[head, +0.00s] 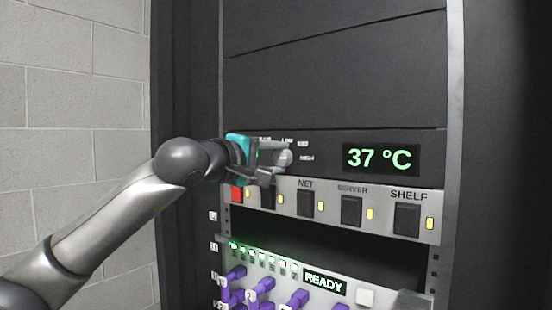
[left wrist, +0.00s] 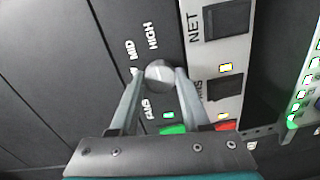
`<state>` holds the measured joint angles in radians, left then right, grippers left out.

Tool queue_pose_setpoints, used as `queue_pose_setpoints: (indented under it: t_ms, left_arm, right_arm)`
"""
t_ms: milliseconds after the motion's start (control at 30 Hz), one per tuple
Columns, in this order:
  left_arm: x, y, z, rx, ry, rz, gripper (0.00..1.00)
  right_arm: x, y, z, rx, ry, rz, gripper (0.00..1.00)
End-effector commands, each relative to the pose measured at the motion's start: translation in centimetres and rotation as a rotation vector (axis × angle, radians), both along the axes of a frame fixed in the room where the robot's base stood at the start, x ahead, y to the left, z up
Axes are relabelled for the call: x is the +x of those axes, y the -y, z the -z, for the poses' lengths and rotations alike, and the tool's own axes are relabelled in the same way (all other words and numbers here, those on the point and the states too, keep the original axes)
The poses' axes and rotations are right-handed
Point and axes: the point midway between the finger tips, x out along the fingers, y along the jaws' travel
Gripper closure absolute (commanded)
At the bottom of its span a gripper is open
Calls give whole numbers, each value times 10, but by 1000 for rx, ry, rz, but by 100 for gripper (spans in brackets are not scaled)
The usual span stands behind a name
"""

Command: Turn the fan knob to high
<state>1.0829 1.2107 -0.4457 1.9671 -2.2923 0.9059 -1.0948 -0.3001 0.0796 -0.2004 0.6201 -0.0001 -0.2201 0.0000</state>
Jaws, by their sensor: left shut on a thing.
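The fan knob (head: 285,158) is a small round grey knob on the black panel, left of the temperature display. It also shows in the left wrist view (left wrist: 160,74). My left gripper (head: 272,161) reaches it from the left, and its two fingers close on either side of the knob, as the left wrist view (left wrist: 158,82) shows. The MID label (left wrist: 131,50) and the HIGH label (left wrist: 153,36) are printed beside the knob. Another label next to it is partly hidden by a finger. I cannot tell which label the knob points to. My right gripper is not in view.
The display (head: 380,159) reads 37 °C. Below is a grey strip with black rocker switches, yellow lights and a red part (head: 236,193) close under my gripper. Lower down, purple plugs (head: 262,287) stick out beside a READY display (head: 325,283). A block wall stands at left.

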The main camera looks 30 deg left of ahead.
Motion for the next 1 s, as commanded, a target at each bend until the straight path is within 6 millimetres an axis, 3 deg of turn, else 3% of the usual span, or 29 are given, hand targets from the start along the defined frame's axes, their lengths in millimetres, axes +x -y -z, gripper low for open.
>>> queue_pose_setpoints:
  t_ms: [567, 600, 867, 1000]
  left_arm:
    - [0, 0, 0, 38, 2, 1, 100]
    - [0, 0, 0, 38, 2, 1, 52]
    - [0, 0, 0, 36, 2, 0, 23]
    - [0, 0, 0, 36, 2, 0, 23]
  right_arm:
    - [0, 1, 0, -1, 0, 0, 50]
    - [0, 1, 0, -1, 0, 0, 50]
    - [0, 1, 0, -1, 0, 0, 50]
    - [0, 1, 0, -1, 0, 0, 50]
